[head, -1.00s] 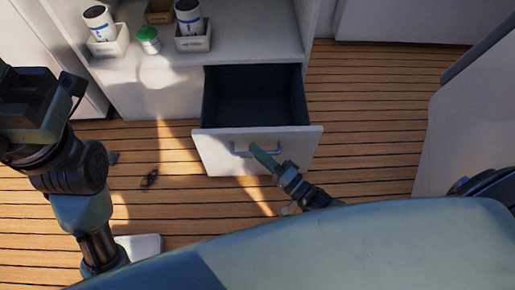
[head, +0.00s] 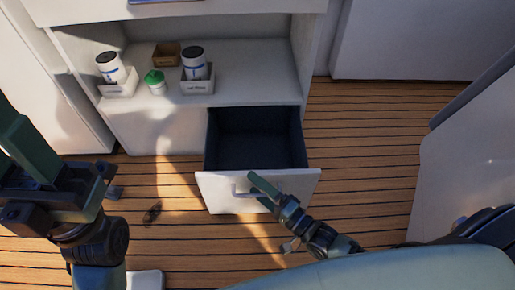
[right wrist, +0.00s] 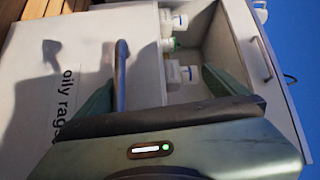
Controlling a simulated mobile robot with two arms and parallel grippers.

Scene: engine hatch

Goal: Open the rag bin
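The rag bin is a white-fronted drawer (head: 225,199) with a dark interior (head: 255,140), pulled out below the cabinet shelf in the head view. It looks empty as far as I see inside. In the right wrist view its front (right wrist: 65,85) bears the words "oily rags". My right gripper (head: 262,190) is at the bar handle (head: 238,190). In the right wrist view its fingers are apart, with the handle (right wrist: 121,75) between them, nearer the left finger. My left gripper (head: 20,145) is at the left edge of the head view, away from the drawer; its finger gap is unclear.
White bottles (head: 110,67) in small holders, a green-capped jar (head: 154,81) and a brown box (head: 166,54) stand on the shelf (head: 245,75). A small dark item (head: 152,213) lies on the plank floor. Floor right of the drawer is clear.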

